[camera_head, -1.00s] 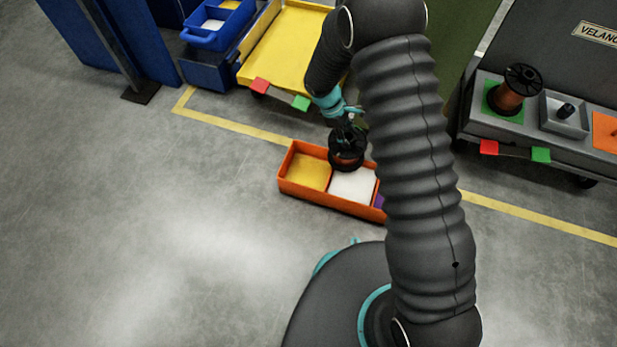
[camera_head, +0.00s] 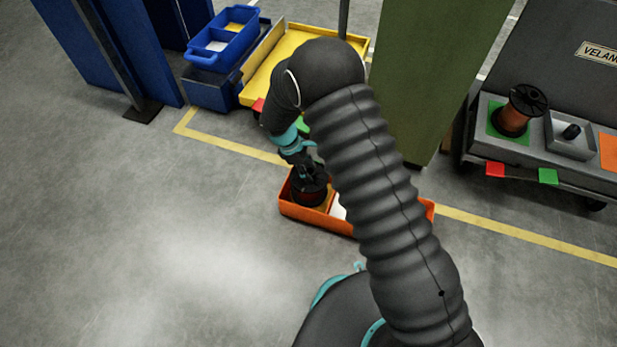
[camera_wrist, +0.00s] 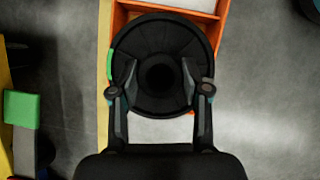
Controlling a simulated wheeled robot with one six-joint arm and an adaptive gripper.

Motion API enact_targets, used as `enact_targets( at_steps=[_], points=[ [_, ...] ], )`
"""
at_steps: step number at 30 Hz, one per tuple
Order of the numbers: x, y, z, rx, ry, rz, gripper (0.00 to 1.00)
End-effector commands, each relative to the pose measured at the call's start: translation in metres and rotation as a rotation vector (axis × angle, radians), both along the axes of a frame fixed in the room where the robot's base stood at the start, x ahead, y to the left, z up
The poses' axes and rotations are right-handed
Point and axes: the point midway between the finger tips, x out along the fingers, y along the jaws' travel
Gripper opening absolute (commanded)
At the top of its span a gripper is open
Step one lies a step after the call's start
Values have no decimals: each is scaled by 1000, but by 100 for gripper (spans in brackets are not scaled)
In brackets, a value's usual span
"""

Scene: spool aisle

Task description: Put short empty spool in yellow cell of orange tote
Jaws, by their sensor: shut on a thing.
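The short empty spool (camera_head: 309,190), black-flanged, is held in my gripper (camera_head: 308,174), over the left end of the orange tote (camera_head: 310,217) in the head view. In the wrist view the spool (camera_wrist: 162,38) is seen from above, with my gripper (camera_wrist: 160,85) shut on its middle. The orange tote (camera_wrist: 223,25) shows around and behind it. The yellow cell is the leftmost one and is mostly covered by the spool and gripper. I cannot tell whether the spool touches the cell floor. A white cell (camera_head: 338,208) shows to the right.
A grey cart (camera_head: 550,163) at right carries an orange-cored spool (camera_head: 513,117). A yellow cart (camera_head: 303,50) and a blue tote (camera_head: 224,44) stand behind. A yellow line (camera_head: 228,145) crosses the floor. The floor at left is clear.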

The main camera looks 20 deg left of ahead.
Motion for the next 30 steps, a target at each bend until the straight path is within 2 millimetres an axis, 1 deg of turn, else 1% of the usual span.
enact_targets(
  at_steps=[4,10,23,24,26,27,30],
  points=[
    [0,0,-10,0,-1,0,0],
    [0,0,-34,0,0,-1,0],
    [0,0,-39,0,-1,-1,0],
    [0,0,-39,0,0,-1,54],
    [0,0,-39,0,0,-1,69],
    [0,0,-39,0,0,-1,72],
    [0,0,-39,0,0,-1,72]
  ],
)
